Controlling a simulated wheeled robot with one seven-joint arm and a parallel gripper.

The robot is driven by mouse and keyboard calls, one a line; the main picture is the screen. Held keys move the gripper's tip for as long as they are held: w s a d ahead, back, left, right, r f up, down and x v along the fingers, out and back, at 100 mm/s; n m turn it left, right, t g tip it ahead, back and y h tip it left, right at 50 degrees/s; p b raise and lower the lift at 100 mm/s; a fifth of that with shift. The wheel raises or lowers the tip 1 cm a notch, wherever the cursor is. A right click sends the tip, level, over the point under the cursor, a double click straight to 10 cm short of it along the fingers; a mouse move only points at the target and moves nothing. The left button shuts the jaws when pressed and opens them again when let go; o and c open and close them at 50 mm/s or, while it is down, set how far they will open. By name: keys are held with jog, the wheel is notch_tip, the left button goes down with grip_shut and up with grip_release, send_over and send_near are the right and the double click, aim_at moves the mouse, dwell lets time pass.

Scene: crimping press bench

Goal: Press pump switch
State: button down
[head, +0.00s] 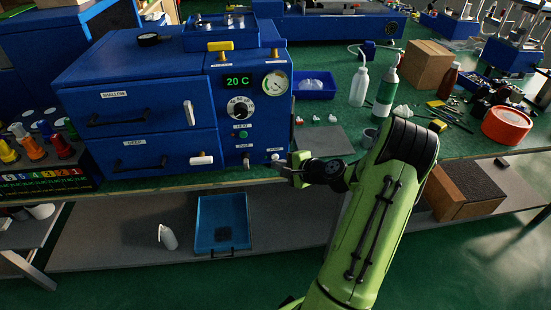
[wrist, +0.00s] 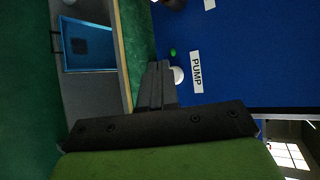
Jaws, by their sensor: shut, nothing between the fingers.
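The pump switch is a white round knob (wrist: 178,74) beside the PUMP label (wrist: 197,72) in the wrist view. A small green spot (wrist: 172,52) shows near it. In the head view a white knob (head: 275,157) sits at the lower right corner of the blue oven's control panel (head: 221,113). My gripper (head: 283,168) is shut and empty, just below and right of that knob. In the wrist view my gripper's fingertips (wrist: 160,65) overlap the knob's edge. I cannot tell whether they touch it.
Another knob (head: 246,160) sits left on the panel's lower edge. The bench edge runs just below my gripper. A blue tray (head: 221,222) and a white bottle (head: 168,237) are on the lower shelf. Bottles (head: 359,86) and a grey mat (head: 325,141) are on the bench.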

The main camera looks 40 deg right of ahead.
jog(key=shift+w, duration=0.1)
jog(key=shift+w+d, duration=0.2)
jog(key=shift+w, duration=0.05)
dwell(0.4)
jog(key=shift+s+a, duration=0.2)
jog(key=shift+s, duration=0.2)
jog(key=s+a, duration=0.1)
jog(key=s, duration=0.1)
jog(key=s+a+b, duration=0.1)
jog(key=s+a, duration=0.1)
jog(key=s, duration=0.1)
jog(key=shift+a, duration=0.2)
dwell(0.5)
